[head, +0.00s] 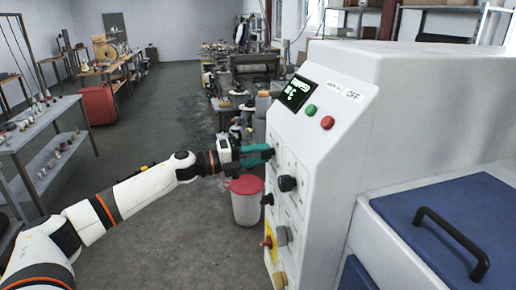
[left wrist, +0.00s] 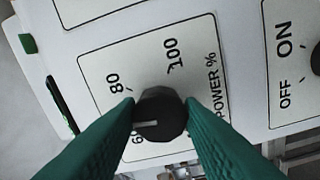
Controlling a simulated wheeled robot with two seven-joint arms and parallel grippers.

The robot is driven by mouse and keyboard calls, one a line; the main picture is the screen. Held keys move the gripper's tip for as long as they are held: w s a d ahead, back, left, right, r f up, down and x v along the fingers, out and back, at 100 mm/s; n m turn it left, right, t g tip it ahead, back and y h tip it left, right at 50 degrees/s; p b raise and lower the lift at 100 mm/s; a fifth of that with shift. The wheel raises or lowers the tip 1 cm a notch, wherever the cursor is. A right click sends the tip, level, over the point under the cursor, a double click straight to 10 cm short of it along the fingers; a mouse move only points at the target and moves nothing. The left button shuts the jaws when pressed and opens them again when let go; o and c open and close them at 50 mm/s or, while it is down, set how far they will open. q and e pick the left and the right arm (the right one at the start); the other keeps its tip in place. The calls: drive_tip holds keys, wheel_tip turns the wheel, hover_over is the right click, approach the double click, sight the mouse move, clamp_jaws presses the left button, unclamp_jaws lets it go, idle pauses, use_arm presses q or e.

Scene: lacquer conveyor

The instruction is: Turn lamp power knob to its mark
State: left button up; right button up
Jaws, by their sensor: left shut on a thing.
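The lamp power knob (left wrist: 160,114) is round and black, on a white plate (left wrist: 205,60) labelled POWER %. 80, 100 and a partly covered number starting with 6 show around it. Its pale pointer line points left, toward the partly covered number. My left gripper (left wrist: 161,108) is shut on the knob, one green finger on each side. My right gripper is not in view.
An ON/OFF plate (left wrist: 292,60) lies beside the power plate. Below my gripper on the panel is another black knob (head: 287,183). Green (head: 310,110) and red (head: 327,122) buttons sit above.

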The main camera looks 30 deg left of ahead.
use_arm(q)
drive_tip(key=shift+n+y+p, duration=0.3)
drive_tip(key=shift+n+p, duration=3.4)
drive_tip(key=shift+n, duration=1.1)
drive_tip(key=o, duration=1)
